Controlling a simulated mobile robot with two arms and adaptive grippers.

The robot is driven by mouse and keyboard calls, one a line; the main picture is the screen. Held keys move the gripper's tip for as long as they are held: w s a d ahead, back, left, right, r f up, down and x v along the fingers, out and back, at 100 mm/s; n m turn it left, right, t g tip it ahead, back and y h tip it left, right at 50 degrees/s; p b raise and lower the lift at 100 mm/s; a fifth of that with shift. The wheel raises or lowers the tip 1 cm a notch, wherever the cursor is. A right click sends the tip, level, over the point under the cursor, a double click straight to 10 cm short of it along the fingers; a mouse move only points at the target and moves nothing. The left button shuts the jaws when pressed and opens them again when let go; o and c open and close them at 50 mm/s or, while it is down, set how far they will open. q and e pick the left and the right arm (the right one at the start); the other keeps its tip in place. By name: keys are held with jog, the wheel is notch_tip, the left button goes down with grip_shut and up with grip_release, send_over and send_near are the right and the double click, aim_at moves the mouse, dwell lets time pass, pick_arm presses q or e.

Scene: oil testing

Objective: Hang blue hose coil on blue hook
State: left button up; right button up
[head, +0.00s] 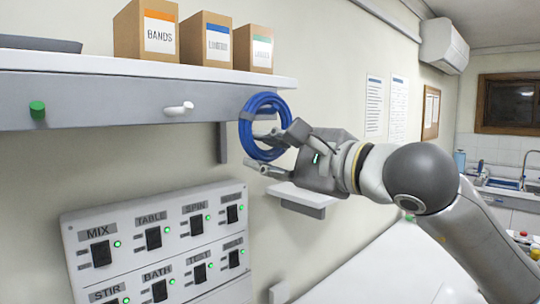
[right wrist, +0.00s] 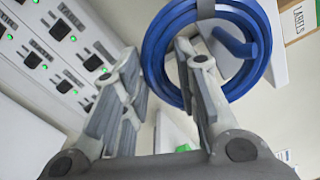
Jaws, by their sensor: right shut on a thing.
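The blue hose coil (head: 246,128) is upright in front of the wall rack's right end in the head view. It also shows in the right wrist view (right wrist: 155,62), with a grey band at its top. My right gripper (head: 262,152) comes from the right and is shut on the coil's side. In the right wrist view, the blue hook (right wrist: 234,42) shows as a short peg within the ring's opening. I cannot tell whether the coil rests on it. In the head view the blue hook is hidden. My left gripper is not in view.
The rack (head: 100,98) bears a green hook (head: 37,109) and a white hook (head: 178,108). Boxes (head: 203,40) stand on its shelf. A switch panel (head: 160,245) is below. A small white ledge (head: 303,198) sits below the gripper. Open wall lies right of the rack.

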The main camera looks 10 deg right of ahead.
dwell(0.4)
jog(key=o, duration=1.1)
